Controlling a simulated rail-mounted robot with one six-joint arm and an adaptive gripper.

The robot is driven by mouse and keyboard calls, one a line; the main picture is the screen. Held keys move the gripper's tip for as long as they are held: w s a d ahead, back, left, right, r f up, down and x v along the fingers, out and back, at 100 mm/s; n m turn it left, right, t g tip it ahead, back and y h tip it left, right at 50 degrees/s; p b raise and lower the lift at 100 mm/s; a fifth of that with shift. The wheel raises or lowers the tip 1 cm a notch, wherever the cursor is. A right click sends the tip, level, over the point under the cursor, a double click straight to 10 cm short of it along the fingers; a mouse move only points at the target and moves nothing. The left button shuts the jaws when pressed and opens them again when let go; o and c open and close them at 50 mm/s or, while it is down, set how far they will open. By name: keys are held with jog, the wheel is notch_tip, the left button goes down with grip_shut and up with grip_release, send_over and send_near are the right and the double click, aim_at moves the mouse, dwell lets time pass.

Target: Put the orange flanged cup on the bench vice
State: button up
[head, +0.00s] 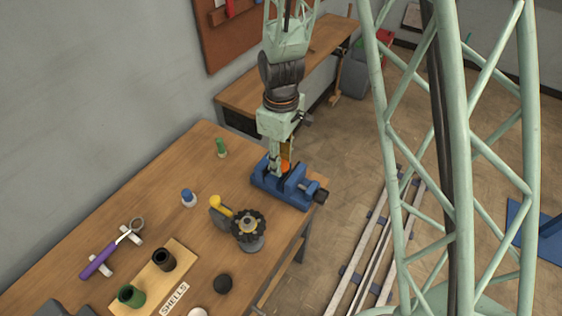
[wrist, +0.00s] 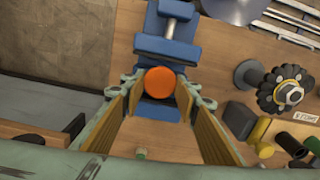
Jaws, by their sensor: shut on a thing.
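The orange flanged cup (wrist: 160,83) shows as a round orange disc between my fingertips in the wrist view. In the head view a small orange part of the cup (head: 286,166) shows beside my fingers. My gripper (head: 280,168) is shut on the cup, and it also shows in the wrist view (wrist: 161,92). The blue bench vice (head: 290,190) stands at the table's right edge, directly below my gripper. In the wrist view the vice (wrist: 168,50) lies behind and around the cup. I cannot tell whether the cup touches the vice.
A dark knobbed wheel on a stand (head: 249,228) and a yellow-handled tool (head: 220,204) stand near the vice. A blue-capped bottle (head: 188,198), a green item (head: 221,148) and a purple-handled tool (head: 105,256) are further left. A board marked SHELLS (head: 185,259) holds dark and green cups.

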jog(key=shift+f, duration=0.2)
jog(key=o, duration=0.9)
jog(key=shift+r, duration=0.2)
jog(key=shift+r, duration=6)
jog(key=shift+r, duration=0.1)
